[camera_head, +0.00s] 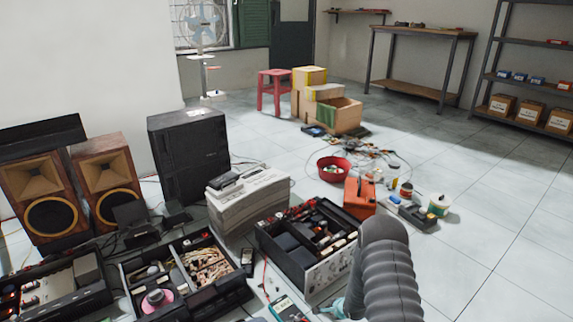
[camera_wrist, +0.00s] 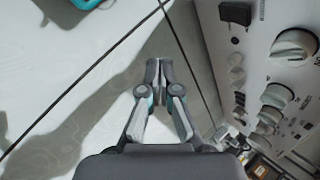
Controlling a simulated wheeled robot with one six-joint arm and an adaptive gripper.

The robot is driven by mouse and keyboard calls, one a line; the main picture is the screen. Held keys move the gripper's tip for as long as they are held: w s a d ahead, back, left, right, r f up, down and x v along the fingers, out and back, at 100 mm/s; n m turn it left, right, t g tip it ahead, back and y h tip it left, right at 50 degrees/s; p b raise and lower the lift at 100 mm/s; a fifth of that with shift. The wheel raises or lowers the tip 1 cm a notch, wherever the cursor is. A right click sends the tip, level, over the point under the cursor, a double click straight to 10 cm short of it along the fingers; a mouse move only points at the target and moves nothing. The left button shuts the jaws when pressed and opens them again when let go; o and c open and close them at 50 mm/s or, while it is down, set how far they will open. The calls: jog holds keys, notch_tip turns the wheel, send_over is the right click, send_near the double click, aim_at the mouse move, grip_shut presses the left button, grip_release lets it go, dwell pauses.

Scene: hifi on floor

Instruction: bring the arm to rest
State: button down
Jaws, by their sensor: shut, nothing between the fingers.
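My gripper (camera_wrist: 159,72) shows in the wrist view with its fingertips together and nothing between them. It hangs over pale floor tiles, left of the knobbed front panel (camera_wrist: 270,75) of a piece of audio equipment. In the head view my arm rises at the lower middle right, in front of the open equipment case (camera_head: 312,243).
A multimeter (camera_head: 285,308) with leads lies on the floor near the open case. Speakers (camera_head: 107,177) stand at left. Floor at right is clear (camera_head: 500,230).

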jog(key=s+d+f+n+g, duration=0.1)
jog(key=s, duration=0.1)
jog(key=s+d+n+g+h, duration=0.1)
jog(key=s+n, duration=0.1)
jog(key=s, duration=0.1)
jog(key=s+d+f+n+g, duration=0.1)
jog(key=s, duration=0.2)
jog(key=shift+s+f+n+h, duration=0.1)
jog(key=shift+f+n+h, duration=0.2)
jog(key=shift+h, duration=0.1)
jog(key=s+r+n, duration=0.1)
jog(key=s+d+r+g, duration=0.1)
jog(key=r, duration=0.1)
jog(key=s+r+n+g, duration=0.1)
jog(key=r, duration=0.1)
jog(key=shift+s+d+n+h, duration=0.1)
jog(key=shift+d+n+h, duration=0.2)
jog(key=shift+h, duration=0.1)
jog(key=s+a+r+n+t+p, duration=0.1)
jog(key=s+r, duration=0.7)
jog(key=r, duration=1.1)
jog(key=s+a+r+n+t+p, duration=0.1)
jog(key=s+r+n, duration=0.4)
jog(key=r, duration=1.5)
jog(key=s+a+r+n+t+p, duration=0.2)
jog(key=s+a+r+n, duration=0.1)
jog(key=s+r, duration=1)
notch_tip(320, 180, up, 7)
jog(key=shift+a+f, duration=0.15)
jog(key=shift+a, duration=0.55)
